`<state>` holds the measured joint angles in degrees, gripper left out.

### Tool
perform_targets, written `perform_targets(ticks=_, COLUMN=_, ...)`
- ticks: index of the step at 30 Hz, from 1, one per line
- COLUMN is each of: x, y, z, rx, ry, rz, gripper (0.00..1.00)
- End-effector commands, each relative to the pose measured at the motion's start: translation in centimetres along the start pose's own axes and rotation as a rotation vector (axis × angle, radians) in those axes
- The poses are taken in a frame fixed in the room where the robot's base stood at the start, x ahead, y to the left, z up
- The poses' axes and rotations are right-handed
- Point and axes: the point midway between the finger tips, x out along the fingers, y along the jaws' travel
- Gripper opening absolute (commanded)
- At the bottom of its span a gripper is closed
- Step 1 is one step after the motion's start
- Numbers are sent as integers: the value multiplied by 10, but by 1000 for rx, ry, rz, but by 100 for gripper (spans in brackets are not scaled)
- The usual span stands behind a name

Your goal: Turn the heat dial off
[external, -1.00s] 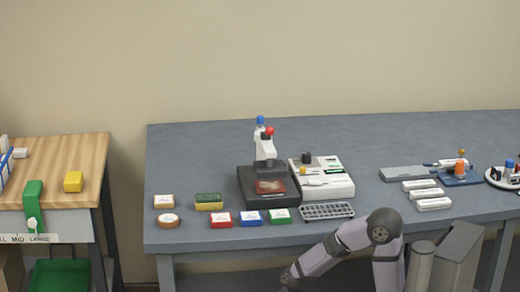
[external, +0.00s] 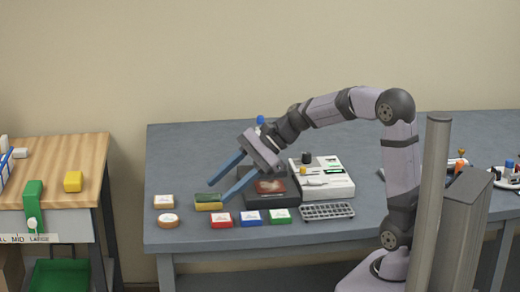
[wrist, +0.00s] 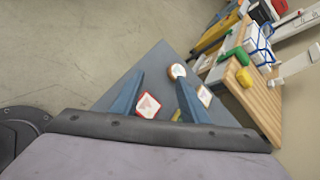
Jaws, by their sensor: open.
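The white machine (external: 325,181) stands on the grey table, right of the dark press. A black knob (external: 306,158) rises from its back left and a small yellow knob (external: 303,170) sits in front of it. I cannot tell which one is the heat dial, or how it is set. My gripper (external: 219,193) is open with nothing between its blue fingers, left of the machine and above the sponge area. In the wrist view my gripper (wrist: 159,77) points at the table's left end. The machine is outside that view.
The dark press (external: 285,200) is partly hidden behind my gripper. A green-yellow sponge (external: 208,206) and red (external: 221,220), blue (external: 250,217) and green (external: 279,216) blocks line the front. A grey rack (external: 328,211) lies before the machine.

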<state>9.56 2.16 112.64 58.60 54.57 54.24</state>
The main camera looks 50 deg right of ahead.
Motion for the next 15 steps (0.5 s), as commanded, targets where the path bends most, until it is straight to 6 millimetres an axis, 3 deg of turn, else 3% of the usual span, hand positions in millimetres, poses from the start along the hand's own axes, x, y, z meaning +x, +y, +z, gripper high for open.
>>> perform_targets(ticks=1, x=-53, y=-39, z=6, rx=-18, ry=33, rz=-66, gripper=41)
perform_targets(ticks=3, x=-104, y=-70, z=1, rx=-44, ry=79, rz=-129, gripper=41)
perform_targets(ticks=6, x=-166, y=-99, z=-6, rx=-72, ry=144, rz=-196, gripper=41)
perform_targets(ticks=12, x=-264, y=-130, z=-14, rx=-105, ry=263, rz=-286, gripper=41)
perform_targets(ticks=15, x=-303, y=-138, z=-19, rx=-106, ry=313, rz=-317, gripper=41)
